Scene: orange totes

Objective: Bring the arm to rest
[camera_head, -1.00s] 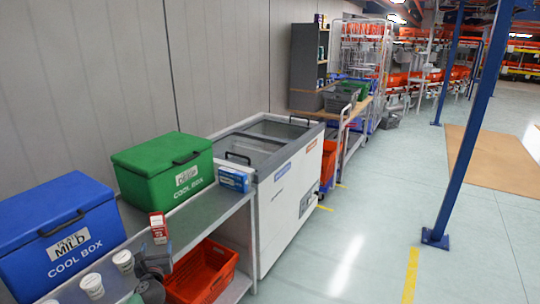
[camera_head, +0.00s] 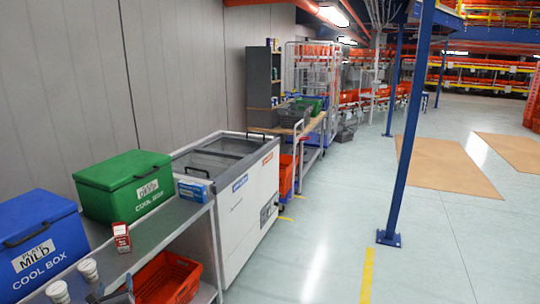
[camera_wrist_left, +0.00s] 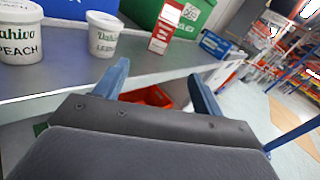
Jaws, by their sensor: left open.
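My left gripper (camera_wrist_left: 160,85) is open and empty in the left wrist view, its two blue fingers apart in front of the shelf's edge. In the head view only a small part of it (camera_head: 118,294) shows at the lower left, low by the grey shelf. A red-and-white carton (camera_head: 121,237) stands on the shelf just beyond it, and it also shows in the left wrist view (camera_wrist_left: 165,27). Two white tubs stand on the shelf near the gripper: a peach one (camera_wrist_left: 18,45) and another (camera_wrist_left: 103,35). My right gripper is not in view.
A blue cool box (camera_head: 40,245) and a green cool box (camera_head: 125,185) stand on the grey shelf (camera_head: 165,225) with a blue carton (camera_head: 193,191). An orange tote (camera_head: 168,280) sits below. A white freezer (camera_head: 245,205) stands beyond. Blue posts (camera_head: 410,130) rise from open floor at right.

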